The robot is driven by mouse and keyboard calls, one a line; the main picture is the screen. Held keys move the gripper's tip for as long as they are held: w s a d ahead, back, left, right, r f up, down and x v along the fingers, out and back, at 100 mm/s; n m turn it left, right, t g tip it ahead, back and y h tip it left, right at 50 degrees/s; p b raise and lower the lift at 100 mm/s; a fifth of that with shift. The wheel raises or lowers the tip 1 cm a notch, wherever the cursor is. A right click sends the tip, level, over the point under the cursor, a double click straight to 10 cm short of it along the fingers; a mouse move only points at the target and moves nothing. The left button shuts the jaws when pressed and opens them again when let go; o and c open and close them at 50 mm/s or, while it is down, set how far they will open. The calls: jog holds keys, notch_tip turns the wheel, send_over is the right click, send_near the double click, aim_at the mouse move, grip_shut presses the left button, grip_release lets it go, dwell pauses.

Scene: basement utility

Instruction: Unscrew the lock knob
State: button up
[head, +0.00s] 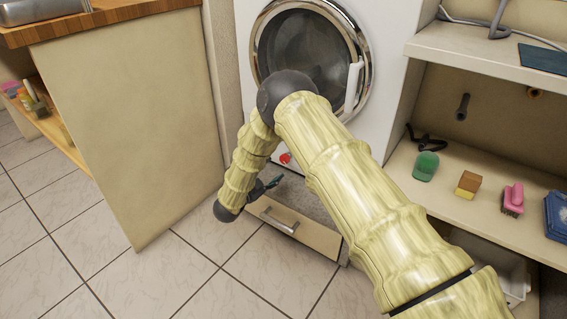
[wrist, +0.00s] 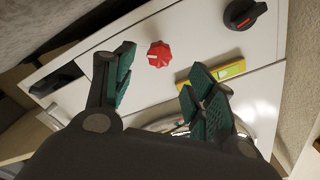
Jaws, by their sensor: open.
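A red ridged knob (wrist: 160,54) with a pale mark stands on the white front panel (wrist: 255,105) in the wrist view. It looks like the lock knob. In the head view the red knob (head: 285,158) shows small below the round door, partly behind my arm. My gripper (wrist: 160,80) is open, with one green-padded finger on each side of the knob's line in the wrist view. Its fingers are apart from the knob and nothing is between them. In the head view my gripper (head: 268,184) is low in front of the machine, close to the knob.
A black dial (wrist: 243,13) and a yellow label (wrist: 216,74) are on the same panel. The washing machine's round door (head: 310,50) is above. A drawer front (head: 292,226) with a handle is below. A counter (head: 125,130) stands left and shelves (head: 455,205) right.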

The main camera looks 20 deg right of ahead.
aim_at(283, 161)
jog(key=b+x, duration=0.3)
jog(key=x, duration=0.4)
jog(key=shift+w+d+f, duration=0.15)
jog(key=shift+d+f, duration=0.05)
jog(key=shift+w+d+r, duration=0.15)
jog(key=shift+w+d, duration=0.2)
jog(key=shift+d, duration=0.1)
jog(key=shift+c, duration=0.5)
jog(key=c, duration=0.9)
